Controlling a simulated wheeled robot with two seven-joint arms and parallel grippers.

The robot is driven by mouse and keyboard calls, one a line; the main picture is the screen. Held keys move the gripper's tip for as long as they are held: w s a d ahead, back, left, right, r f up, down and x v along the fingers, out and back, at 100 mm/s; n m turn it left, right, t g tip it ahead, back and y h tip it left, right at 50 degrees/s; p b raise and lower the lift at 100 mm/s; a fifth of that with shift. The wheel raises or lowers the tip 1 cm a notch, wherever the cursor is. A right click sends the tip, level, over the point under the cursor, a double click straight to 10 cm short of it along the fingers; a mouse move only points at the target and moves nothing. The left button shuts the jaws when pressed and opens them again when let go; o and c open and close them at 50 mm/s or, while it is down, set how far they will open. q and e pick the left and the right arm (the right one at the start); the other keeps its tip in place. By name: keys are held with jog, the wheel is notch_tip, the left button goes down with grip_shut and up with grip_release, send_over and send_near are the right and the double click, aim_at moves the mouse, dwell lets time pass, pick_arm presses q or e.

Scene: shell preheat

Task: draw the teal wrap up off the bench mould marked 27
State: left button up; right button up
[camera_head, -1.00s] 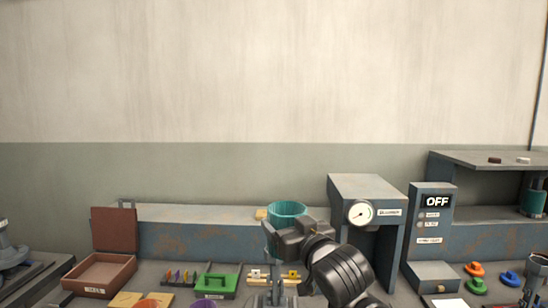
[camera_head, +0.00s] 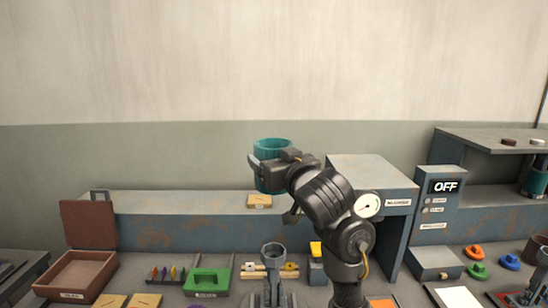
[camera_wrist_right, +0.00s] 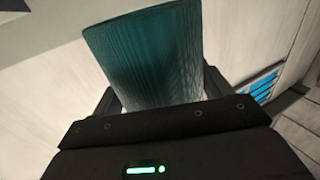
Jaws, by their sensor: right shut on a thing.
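The teal wrap (camera_head: 272,146) is a ribbed, open-topped tube. My right gripper (camera_head: 268,172) is shut on it and holds it up in the air, above the bench and in front of the back ledge. In the right wrist view the wrap (camera_wrist_right: 145,60) stands between the two dark fingers. My left gripper is out of view.
A gauge box (camera_head: 372,172) and an OFF panel (camera_head: 441,200) stand to the right of my arm. Orange, green and blue knobs are at right.

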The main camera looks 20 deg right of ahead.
jog(key=shift+w+a+r+p, duration=0.15)
jog(key=shift+w+r+p, duration=0.15)
jog(key=shift+r+p, duration=0.4)
notch_tip(320, 180, up, 2)
jog(key=shift+s+r+p, duration=0.15)
jog(key=shift+p, duration=0.8)
notch_tip(320, 180, up, 7)
jog(key=p, duration=0.7)
send_over(273, 142)
jog(key=s+a, duration=0.1)
jog(key=s, duration=0.3)
jog(key=shift+w+r, duration=0.15)
jog(key=shift+w, duration=0.05)
